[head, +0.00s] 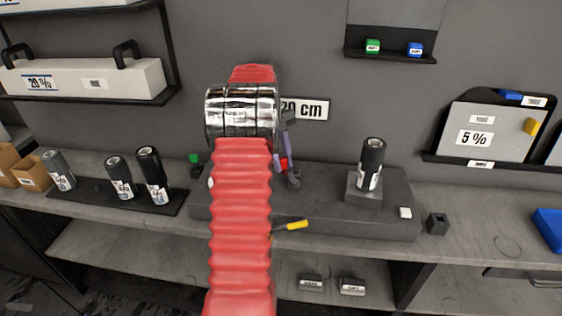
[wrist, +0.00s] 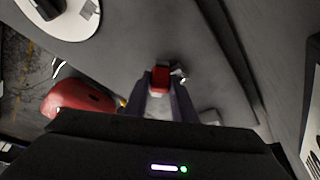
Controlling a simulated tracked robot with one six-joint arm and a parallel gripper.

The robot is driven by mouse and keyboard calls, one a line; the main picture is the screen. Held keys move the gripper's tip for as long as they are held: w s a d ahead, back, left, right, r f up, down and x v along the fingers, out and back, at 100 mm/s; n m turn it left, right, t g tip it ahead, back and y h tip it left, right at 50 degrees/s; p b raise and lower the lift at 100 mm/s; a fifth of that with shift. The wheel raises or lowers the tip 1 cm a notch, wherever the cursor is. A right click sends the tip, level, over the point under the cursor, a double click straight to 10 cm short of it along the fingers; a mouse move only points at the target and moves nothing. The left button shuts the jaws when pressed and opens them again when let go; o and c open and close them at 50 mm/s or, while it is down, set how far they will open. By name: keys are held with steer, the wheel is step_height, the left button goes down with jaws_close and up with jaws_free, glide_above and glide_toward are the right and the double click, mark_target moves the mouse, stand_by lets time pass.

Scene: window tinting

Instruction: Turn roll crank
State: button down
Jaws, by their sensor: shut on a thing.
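The roll crank shows in the head view as a red grip (head: 283,163) and a dark lower part (head: 294,179), on a dark base unit (head: 330,211) on the bench. In the wrist view its red grip (wrist: 160,77) sits between my fingertips. My gripper (head: 286,158) is shut on this red grip; its purple-grey fingers also show in the wrist view (wrist: 161,88). A black roll (head: 371,160) stands upright on a block at the right of the base unit. My red arm hides the left middle part of the unit.
Several dark rolls (head: 119,178) stand on a black mat (head: 95,203) at the left. A yellow-handled tool (head: 292,226) is at the unit's front edge. A small dark block (head: 437,223) and blue tray (head: 550,226) are at the right. Shelves hang on the wall behind.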

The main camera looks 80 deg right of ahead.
steer(key=shift+s+a+f, duration=0.1)
steer(key=shift+a, duration=0.05)
steer(key=c, duration=1.5)
jaws_free()
step_height(320, 180, up, 10)
steer(key=shift+r, duration=0.1)
steer(key=shift+c, duration=0.4)
